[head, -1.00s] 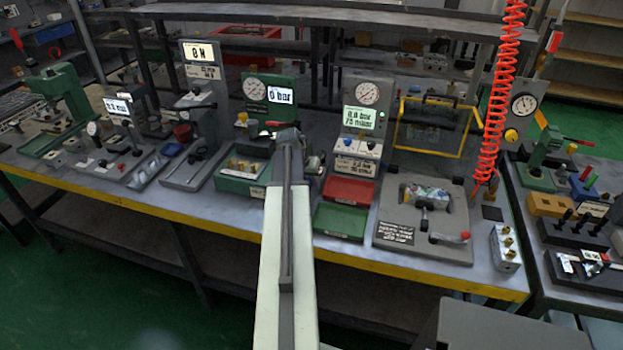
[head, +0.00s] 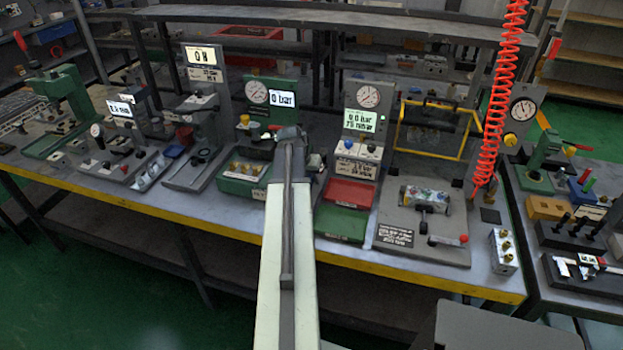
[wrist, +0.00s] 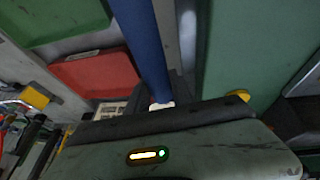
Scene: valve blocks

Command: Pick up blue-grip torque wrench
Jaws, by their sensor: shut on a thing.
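A blue bar (wrist: 143,45), which looks like the blue grip of the torque wrench, runs down from the top edge in the wrist view. It ends at a small white piece against a dark edge. My gripper (wrist: 160,118) fills the bottom of that view and is shut on the wrench. Its fingertips are not clearly visible. In the head view my gripper (head: 291,134) is at the far end of my pale arm, over the bench between the green valve block and the trays. The wrench cannot be made out there.
A red tray (head: 349,192) and a green tray (head: 340,223) lie just right of my arm. The green valve block (head: 240,180) is close on its left. Gauge stands (head: 360,120) rise behind. A grey plate (head: 415,250) carries a fixture farther right.

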